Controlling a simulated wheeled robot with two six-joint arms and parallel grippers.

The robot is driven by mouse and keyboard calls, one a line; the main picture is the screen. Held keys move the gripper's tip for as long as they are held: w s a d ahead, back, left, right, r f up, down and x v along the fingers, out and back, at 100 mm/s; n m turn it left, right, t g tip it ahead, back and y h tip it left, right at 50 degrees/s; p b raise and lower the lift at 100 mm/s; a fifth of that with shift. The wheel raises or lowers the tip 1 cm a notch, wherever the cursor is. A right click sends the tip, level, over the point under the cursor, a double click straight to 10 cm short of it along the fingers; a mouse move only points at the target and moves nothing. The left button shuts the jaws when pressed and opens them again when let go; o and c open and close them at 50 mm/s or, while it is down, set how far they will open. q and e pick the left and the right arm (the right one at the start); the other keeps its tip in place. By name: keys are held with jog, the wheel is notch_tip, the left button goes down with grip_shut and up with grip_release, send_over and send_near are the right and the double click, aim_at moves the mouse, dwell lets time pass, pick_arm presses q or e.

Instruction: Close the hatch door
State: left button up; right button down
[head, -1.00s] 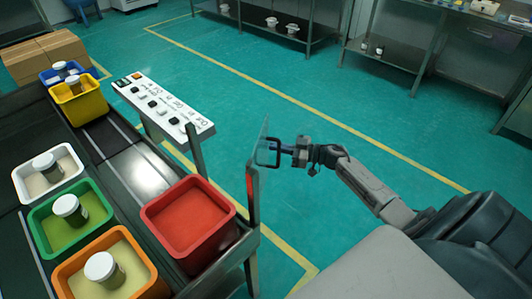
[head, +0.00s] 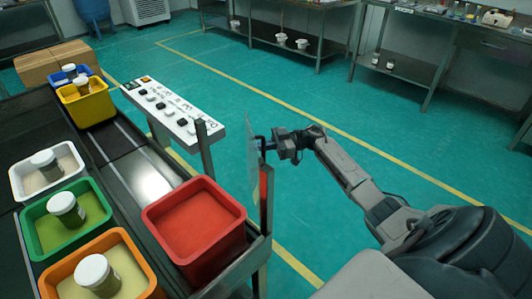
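The hatch door is a thin, clear panel (head: 252,160) at the right edge of the conveyor frame, beyond the red bin. It stands upright and I see it nearly edge-on. Its black handle (head: 263,144) sticks out to the right. My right gripper (head: 271,145) is at the handle, its arm coming in from the right. The fingertips are too small and dark to show whether they are shut around the handle. My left gripper is not in view.
A red bin (head: 157,214) stands close to the door. Orange (head: 60,272), green (head: 30,215), white and yellow bins hold jars. A white switch panel (head: 168,108) is behind the door. Steel tables line the back.

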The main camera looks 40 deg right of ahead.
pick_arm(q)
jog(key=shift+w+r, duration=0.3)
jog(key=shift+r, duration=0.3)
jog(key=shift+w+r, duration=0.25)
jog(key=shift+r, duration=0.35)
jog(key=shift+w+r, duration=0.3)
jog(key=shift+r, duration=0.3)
pick_arm(e)
jog(key=w+a+n+g+y, duration=0.1)
jog(key=w+a+n+g, duration=0.1)
jog(key=a, duration=0.7)
jog(key=shift+w+g, duration=0.55)
jog(key=shift+g, duration=0.15)
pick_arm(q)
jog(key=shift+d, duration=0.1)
